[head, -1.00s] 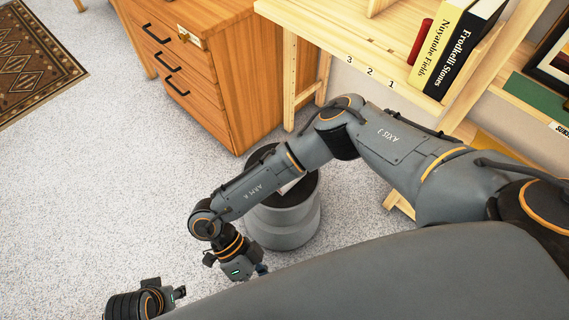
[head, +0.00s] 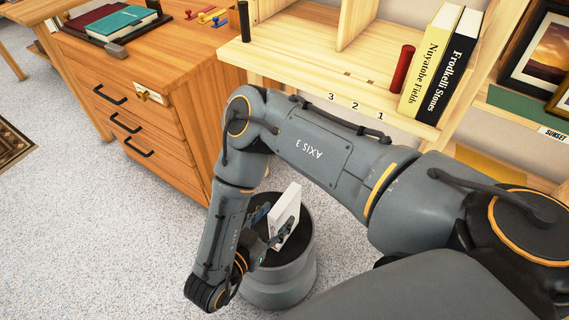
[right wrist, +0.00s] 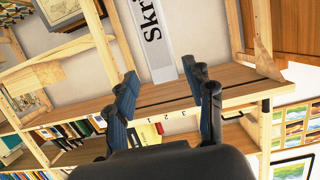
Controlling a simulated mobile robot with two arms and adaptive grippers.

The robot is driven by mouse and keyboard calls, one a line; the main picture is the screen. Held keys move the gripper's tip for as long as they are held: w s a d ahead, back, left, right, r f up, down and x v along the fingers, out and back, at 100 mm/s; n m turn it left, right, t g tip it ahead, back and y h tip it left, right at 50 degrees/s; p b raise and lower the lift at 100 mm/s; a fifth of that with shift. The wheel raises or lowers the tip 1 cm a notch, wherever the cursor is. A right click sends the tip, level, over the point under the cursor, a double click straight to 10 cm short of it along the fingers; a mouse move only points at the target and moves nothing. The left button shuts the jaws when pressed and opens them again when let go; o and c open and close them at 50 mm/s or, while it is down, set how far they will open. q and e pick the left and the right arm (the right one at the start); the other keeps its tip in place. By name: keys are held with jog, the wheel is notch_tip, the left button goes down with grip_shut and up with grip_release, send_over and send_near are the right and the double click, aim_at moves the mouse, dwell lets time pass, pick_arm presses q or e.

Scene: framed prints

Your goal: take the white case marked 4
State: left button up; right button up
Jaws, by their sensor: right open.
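In the right wrist view, a white spine (right wrist: 152,40) with black lettering, cut off after "Skri", seems to be this case. It shows between the blue fingertips of my right gripper (right wrist: 160,78). I cannot tell whether they touch it. My left gripper is not in view.
A wooden shelf unit (head: 290,50) numbered 3, 2, 1 stands behind the bin, with a red cylinder (head: 402,69) and two books (head: 440,70). A wooden drawer cabinet (head: 165,105) stands at the left. The carpet (head: 90,240) left of the bin is clear.

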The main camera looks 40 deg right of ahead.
aim_at(285, 204)
jog(key=x, duration=0.3)
jog(key=b+x, duration=0.1)
jog(key=x, duration=0.1)
jog(key=shift+w+d+f, duration=0.1)
jog(key=shift+w+f, duration=0.25)
jog(key=shift+f, duration=0.1)
jog(key=shift+w+d, duration=0.1)
jog(key=shift+d, duration=0.15)
jog(key=shift+c, duration=0.2)
grip_shut()
